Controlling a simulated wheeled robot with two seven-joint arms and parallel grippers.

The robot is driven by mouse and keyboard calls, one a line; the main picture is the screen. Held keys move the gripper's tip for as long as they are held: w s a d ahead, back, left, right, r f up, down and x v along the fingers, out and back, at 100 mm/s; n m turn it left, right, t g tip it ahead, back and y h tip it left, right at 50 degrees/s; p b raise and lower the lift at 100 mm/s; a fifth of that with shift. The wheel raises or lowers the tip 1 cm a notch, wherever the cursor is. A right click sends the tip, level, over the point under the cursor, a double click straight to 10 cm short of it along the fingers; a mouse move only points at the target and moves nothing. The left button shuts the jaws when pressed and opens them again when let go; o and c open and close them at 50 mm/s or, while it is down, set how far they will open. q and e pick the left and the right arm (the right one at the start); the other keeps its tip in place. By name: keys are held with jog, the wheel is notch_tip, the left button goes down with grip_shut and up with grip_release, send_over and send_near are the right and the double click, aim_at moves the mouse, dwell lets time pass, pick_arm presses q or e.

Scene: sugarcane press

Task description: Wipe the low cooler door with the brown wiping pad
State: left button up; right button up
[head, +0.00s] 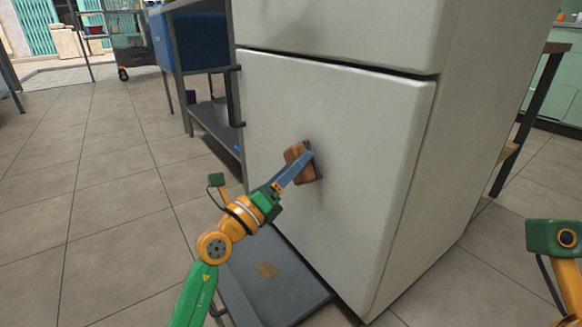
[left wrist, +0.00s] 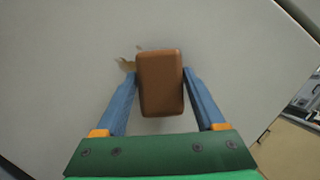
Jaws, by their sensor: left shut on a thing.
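The low cooler door (head: 350,150) is a pale, off-white panel under a second, upper door. The brown wiping pad (head: 298,160) is at the middle-left of the low door, up against its face as far as I can tell. My left gripper (head: 304,164) is shut on the pad. In the left wrist view the pad (left wrist: 161,82) sits between the two blue fingers. A brown stain (left wrist: 127,65) shows on the door just left of the pad. A dark smudge shows beside the pad in the head view. My right gripper is out of view; only part of my right arm shows.
A dark grey flat platform (head: 262,270) lies on the floor in front of the cooler, with a brown patch on it. A metal rack with a blue bin (head: 192,40) stands left of the cooler. Tiled floor on the left is clear. A wooden-topped table stands at the right.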

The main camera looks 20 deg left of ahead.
pick_arm(q)
jog(key=shift+w+d, duration=0.35)
jog(key=shift+w, duration=0.05)
